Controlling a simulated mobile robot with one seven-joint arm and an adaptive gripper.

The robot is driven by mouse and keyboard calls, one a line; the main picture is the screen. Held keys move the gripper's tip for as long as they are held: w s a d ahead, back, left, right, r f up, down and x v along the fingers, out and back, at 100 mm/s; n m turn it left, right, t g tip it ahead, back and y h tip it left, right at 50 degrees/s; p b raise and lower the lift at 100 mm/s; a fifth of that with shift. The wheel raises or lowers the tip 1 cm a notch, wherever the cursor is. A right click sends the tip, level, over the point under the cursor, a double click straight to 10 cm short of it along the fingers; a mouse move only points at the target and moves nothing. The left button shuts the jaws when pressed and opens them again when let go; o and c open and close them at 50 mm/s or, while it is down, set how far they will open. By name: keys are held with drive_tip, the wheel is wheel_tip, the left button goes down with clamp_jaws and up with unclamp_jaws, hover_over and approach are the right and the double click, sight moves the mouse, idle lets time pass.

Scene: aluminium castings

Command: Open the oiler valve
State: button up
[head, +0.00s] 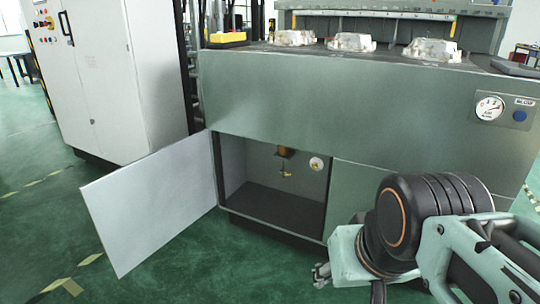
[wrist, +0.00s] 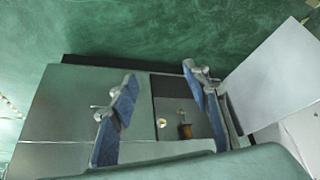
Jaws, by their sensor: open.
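The oiler (head: 285,152) is a small amber-brown unit inside the open lower cabinet of the green machine. A small yellow lever-like part (head: 286,175), perhaps its valve, hangs just below it; its exact setting is too small to tell. In the wrist view the oiler (wrist: 184,131) shows upside down between the fingers. My gripper (wrist: 159,72) is open and empty, its two blue-padded fingers spread wide. In the head view it is partly hidden behind my arm, low at the right, in front of the cabinet and apart from the oiler.
The white cabinet door (head: 155,203) stands swung open to the left. A small round gauge (head: 316,163) sits right of the oiler, near the opening's right edge. A pressure gauge (head: 489,108) is on the machine's front. Several castings (head: 351,42) lie on top. Green floor ahead is clear.

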idle(0.3)
drive_tip(key=shift+r+p, duration=0.3)
drive_tip(key=c, duration=0.4)
wheel_tip(320, 180, up, 3)
drive_tip(key=p, duration=0.3)
drive_tip(key=c, duration=0.8)
drive_tip(key=shift+f, duration=0.25)
clamp_jaws()
